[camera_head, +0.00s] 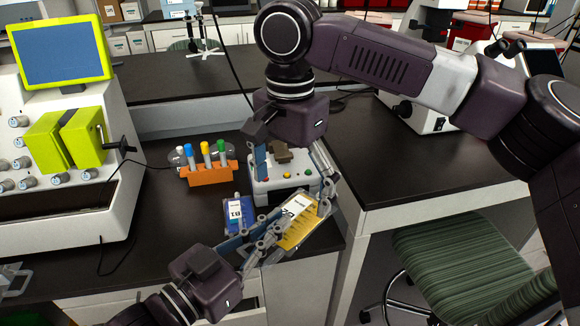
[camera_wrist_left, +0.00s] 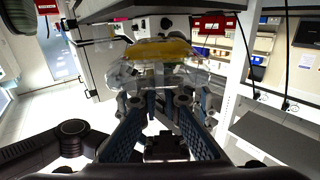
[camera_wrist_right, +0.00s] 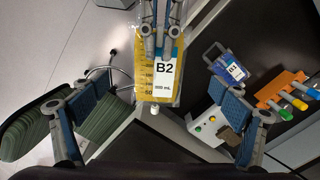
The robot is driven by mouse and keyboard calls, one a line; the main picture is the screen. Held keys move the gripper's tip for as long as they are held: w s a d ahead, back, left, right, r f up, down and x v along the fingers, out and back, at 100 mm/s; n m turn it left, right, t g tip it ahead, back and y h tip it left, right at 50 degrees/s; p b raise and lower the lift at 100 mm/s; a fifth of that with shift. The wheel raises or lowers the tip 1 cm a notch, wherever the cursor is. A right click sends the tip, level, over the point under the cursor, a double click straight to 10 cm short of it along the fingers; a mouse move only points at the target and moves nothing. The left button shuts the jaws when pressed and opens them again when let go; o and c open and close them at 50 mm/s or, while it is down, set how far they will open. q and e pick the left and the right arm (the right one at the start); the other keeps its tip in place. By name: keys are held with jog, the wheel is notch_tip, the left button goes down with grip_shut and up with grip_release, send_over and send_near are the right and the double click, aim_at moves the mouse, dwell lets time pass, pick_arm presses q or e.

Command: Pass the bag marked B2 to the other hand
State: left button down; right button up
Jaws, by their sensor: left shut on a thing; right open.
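The bag marked B2 (camera_head: 300,229) is yellow with a white label. My left gripper (camera_head: 265,236) is shut on one end of it and holds it up near the bench edge. In the right wrist view the bag (camera_wrist_right: 160,84) hangs between the spread fingers of my right gripper (camera_wrist_right: 158,120), label facing the camera, apart from both fingers. My right gripper (camera_head: 292,178) is open and comes down from above the bag. In the left wrist view the yellow bag (camera_wrist_left: 165,48) shows beyond the closed left fingers (camera_wrist_left: 160,105).
An orange rack with several tubes (camera_head: 207,174) stands further left. A green striped chair (camera_head: 455,262) is at the right.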

aim_at(290, 213)
jog(key=shift+f, duration=3.05)
jog(key=c, duration=1.2)
pick_arm(q)
jog(key=c, duration=2.5)
grip_release()
jog(key=shift+s+r, duration=0.1)
pick_arm(e)
jog(key=shift+a, duration=0.1)
jog(key=shift+c, duration=0.8)
pick_arm(q)
jog(key=o, duration=0.5)
jog(key=shift+c, duration=0.2)
